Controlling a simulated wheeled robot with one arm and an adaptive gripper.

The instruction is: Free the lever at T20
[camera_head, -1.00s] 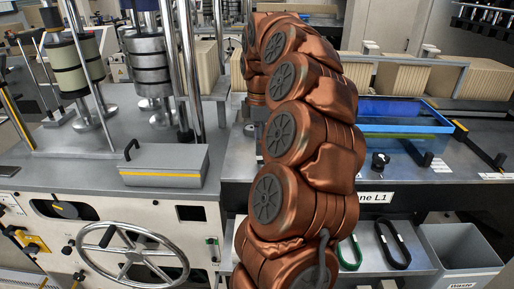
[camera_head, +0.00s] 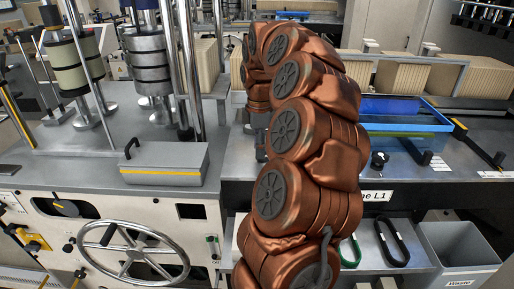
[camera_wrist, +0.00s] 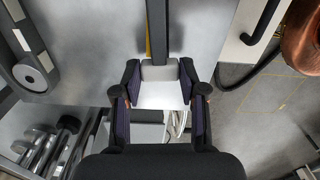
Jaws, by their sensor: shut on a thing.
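In the wrist view a dark straight lever (camera_wrist: 157,30) runs down from the top edge and ends in a pale grey block (camera_wrist: 160,71). My gripper (camera_wrist: 160,88) has one finger on each side of this block and is shut on it. A yellow strip shows along the lever's left side. In the head view my copper-coloured arm covers most of the middle, and only a dark part of my gripper (camera_head: 262,140) shows at its left edge. The lever in my grip is hidden there. No T20 mark is readable.
In the head view a grey lidded box (camera_head: 165,163) and a handwheel (camera_head: 133,249) stand left of my arm. A blue-edged tray (camera_head: 405,112), another black lever (camera_head: 483,146) and a waste bin (camera_head: 458,252) are on the right.

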